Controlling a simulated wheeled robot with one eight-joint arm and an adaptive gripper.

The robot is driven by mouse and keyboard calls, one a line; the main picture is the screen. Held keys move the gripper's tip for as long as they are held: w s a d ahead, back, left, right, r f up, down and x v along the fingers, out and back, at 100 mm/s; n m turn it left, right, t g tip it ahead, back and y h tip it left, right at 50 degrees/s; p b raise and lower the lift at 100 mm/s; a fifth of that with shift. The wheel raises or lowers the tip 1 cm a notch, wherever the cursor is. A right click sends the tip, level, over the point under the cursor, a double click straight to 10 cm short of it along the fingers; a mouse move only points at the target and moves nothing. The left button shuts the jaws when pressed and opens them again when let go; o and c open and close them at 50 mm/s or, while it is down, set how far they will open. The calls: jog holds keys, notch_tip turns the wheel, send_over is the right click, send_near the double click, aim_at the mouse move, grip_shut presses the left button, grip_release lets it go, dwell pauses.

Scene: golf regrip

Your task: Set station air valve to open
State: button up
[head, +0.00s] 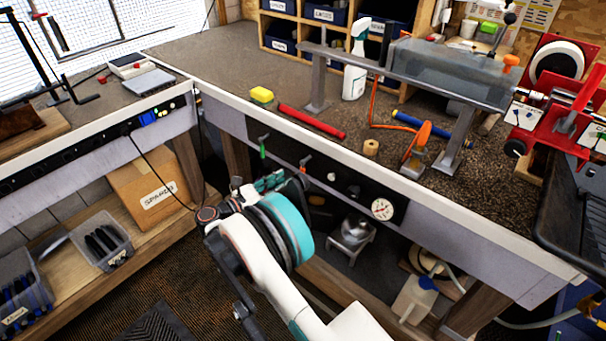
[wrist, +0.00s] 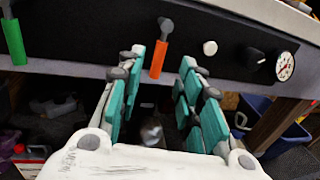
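A black panel (head: 343,188) under the front edge of the right bench carries two lever handles, one green (wrist: 14,41) and one orange (wrist: 158,60). Both hang downward from dark pivots, and I cannot read which is the air valve. The green lever (head: 263,150) and orange lever (head: 306,161) also show in the head view. My gripper (wrist: 161,64) is open, with its teal-padded fingers spread. In the wrist view the orange lever appears between the fingertips, apart from both. The head view shows my gripper (head: 268,184) just in front of and below the panel.
A white knob (wrist: 210,48), a black knob (wrist: 254,60) and a round gauge (wrist: 285,66) sit right of the orange lever. The bench's pale front edge (head: 400,187) overhangs the panel. A cardboard box (head: 150,186) stands on the lower shelf at left.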

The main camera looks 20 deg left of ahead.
aim_at(302, 169)
jog(key=b+x, duration=0.2)
jog(key=x, duration=0.6)
jog(key=shift+w+d, duration=0.2)
jog(key=shift+w, duration=0.1)
jog(key=shift+c, duration=0.3)
grip_shut()
